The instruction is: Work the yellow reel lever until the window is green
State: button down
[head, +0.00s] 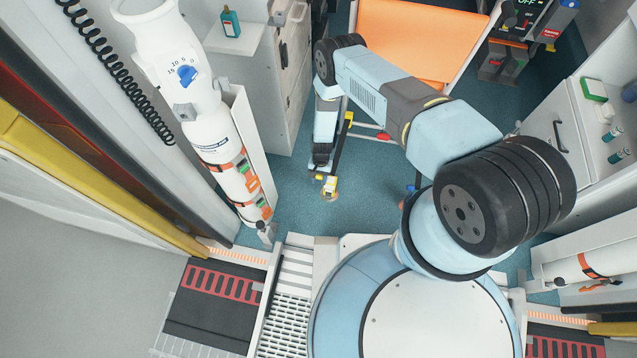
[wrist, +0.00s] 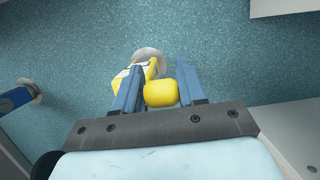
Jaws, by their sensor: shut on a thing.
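In the wrist view, the rounded yellow lever knob (wrist: 160,94) sits between the two blue fingers of my gripper (wrist: 158,82), which is shut on it. Behind the left finger is the yellow and white reel body (wrist: 152,68), standing by a pale round disc on the floor. The left finger hides part of this body. In the head view the reel (head: 330,185) is small, low on the blue floor past the end of my arm. The reel's window cannot be made out in either view, so its colour does not show.
An orange stretcher (head: 412,40) stands behind the arm. A white cylinder (head: 207,125) with orange straps and a white cabinet (head: 250,60) are at the left. Cabinets (head: 560,140) line the right. Some blue floor (head: 285,205) is clear around the reel.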

jog(key=shift+w+r, duration=0.2)
jog(key=shift+w, duration=0.65)
jog(key=c, duration=1)
grip_release()
jog(key=shift+o, duration=1.4)
jog(key=shift+s, duration=0.15)
jog(key=v, duration=1.3)
jog(key=shift+r, duration=0.45)
jog(key=shift+s, duration=0.1)
